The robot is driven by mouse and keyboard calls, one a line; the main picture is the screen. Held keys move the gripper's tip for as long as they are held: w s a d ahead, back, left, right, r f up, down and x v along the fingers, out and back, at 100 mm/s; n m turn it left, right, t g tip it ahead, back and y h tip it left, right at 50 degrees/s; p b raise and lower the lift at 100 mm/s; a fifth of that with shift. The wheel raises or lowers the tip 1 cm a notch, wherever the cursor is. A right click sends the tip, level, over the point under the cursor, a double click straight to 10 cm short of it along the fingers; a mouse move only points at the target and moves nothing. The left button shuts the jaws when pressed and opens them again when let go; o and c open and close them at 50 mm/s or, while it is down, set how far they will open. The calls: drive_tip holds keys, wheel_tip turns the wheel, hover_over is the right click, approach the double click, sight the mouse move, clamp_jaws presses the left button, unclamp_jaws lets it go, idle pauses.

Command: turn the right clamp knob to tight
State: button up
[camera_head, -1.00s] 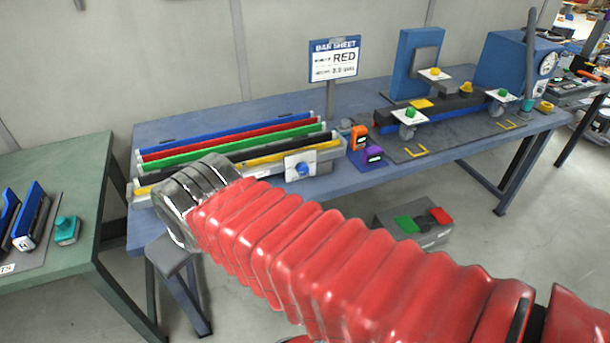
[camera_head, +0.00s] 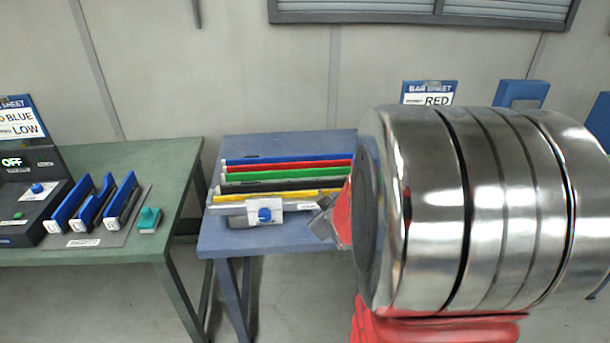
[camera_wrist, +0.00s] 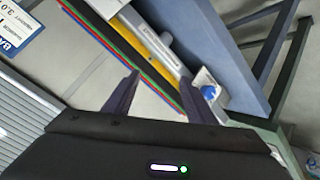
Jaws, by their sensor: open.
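My gripper (camera_wrist: 158,80) is open and empty in the wrist view, its two dark fingers apart above the bar rack. The right clamp knob cannot be made out in either current view; my large metal arm link covers the right part of the blue table in the head view. A blue knob (camera_head: 265,215) on a white plate (camera_head: 248,212) is at the front of the bar rack. This blue knob also shows in the wrist view (camera_wrist: 209,93), right of the right finger. Only the tops of the blue upright block (camera_head: 522,93) and the blue machine (camera_head: 601,121) show beyond my arm.
The blue table (camera_head: 226,240) carries a rack of blue, red, green, black and yellow bars (camera_head: 285,176). A sign reading RED (camera_head: 430,93) stands behind. At left, a green table (camera_head: 160,188) holds blue-handled pieces (camera_head: 97,205), a teal piece (camera_head: 149,219) and a dark control box (camera_head: 36,195).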

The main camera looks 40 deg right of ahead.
drive_tip(key=s+d+f+n+t+h, duration=0.1)
drive_tip(key=s+d+f+t, duration=0.3)
drive_tip(key=d+f, duration=0.5)
drive_tip(key=s+d+f+h, duration=0.1)
drive_tip(key=s+d, duration=0.1)
drive_tip(key=s, duration=0.3)
drive_tip(key=s+d+f+m+t+h, duration=0.1)
drive_tip(key=s+d+h, duration=0.1)
drive_tip(key=s, duration=0.3)
drive_tip(key=shift+s+d+f+t, duration=0.25)
drive_tip(key=shift+s+f+t, duration=0.05)
drive_tip(key=shift+f, duration=0.05)
drive_tip(key=shift+w, duration=0.1)
drive_tip(key=x, duration=1.3)
drive_tip(key=shift+w+d, duration=0.2)
drive_tip(key=shift+w, duration=0.1)
drive_tip(key=shift+a, duration=0.15)
drive_tip(key=c, duration=1)
